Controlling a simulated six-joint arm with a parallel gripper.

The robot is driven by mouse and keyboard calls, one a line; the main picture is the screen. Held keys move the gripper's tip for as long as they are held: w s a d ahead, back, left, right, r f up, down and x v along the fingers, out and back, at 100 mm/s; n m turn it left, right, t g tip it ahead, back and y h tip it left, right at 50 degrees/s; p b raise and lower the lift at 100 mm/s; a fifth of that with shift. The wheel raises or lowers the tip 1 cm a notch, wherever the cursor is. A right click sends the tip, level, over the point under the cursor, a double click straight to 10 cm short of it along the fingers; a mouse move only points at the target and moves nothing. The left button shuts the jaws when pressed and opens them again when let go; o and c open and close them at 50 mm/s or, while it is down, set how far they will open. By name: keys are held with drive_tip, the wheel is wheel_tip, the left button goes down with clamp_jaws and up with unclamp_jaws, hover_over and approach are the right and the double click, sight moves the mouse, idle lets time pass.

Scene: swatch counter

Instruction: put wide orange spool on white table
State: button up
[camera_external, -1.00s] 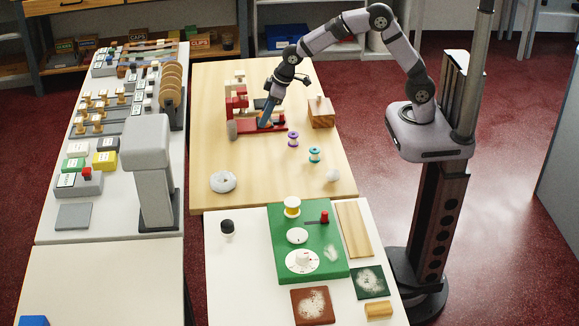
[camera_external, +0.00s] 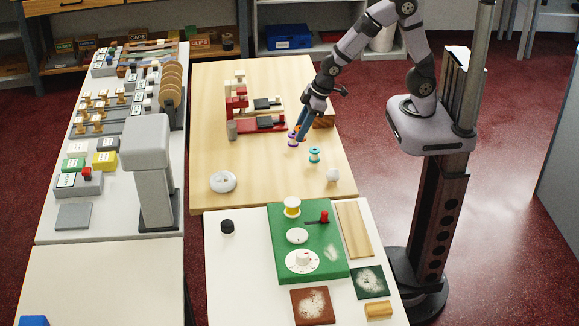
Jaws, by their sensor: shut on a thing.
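My gripper (camera_external: 299,136) is over the wooden table (camera_external: 250,170), its blue fingers pointing down, shut on the orange spool (camera_external: 298,128). Only a small orange patch of the spool shows by the fingers, so its width and tilt cannot be told. A purple spool (camera_external: 292,141) stands right by the fingertips; whether they touch cannot be told. The white table (camera_external: 238,285) is in front of the wooden table, with bare surface at its left.
A teal spool (camera_external: 314,155), a white ring (camera_external: 222,181) and a red clamp-like device (camera_external: 262,123) are on the wooden table.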

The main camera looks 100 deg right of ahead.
sight(277, 142)
drive_tip(key=shift+f, duration=0.1)
drive_tip(key=shift+d+f, duration=0.1)
drive_tip(key=shift+d, duration=0.2)
drive_tip(key=d+b, duration=0.1)
drive_tip(key=d, duration=0.1)
drive_tip(key=d+f+m, duration=0.1)
drive_tip(key=d, duration=0.2)
drive_tip(key=w+d+f+m+h+b, duration=0.1)
drive_tip(key=d, duration=0.1)
drive_tip(key=shift+d+f+b, duration=0.15)
drive_tip(key=shift+d+b, duration=0.15)
drive_tip(key=shift+d, duration=0.05)
drive_tip(key=shift+w+d+r, duration=1.8)
drive_tip(key=shift+w+r, duration=0.1)
drive_tip(key=shift+w, duration=0.1)
drive_tip(key=shift+f, duration=5.05)
drive_tip(key=shift+f, duration=0.1)
drive_tip(key=o, duration=1.1)
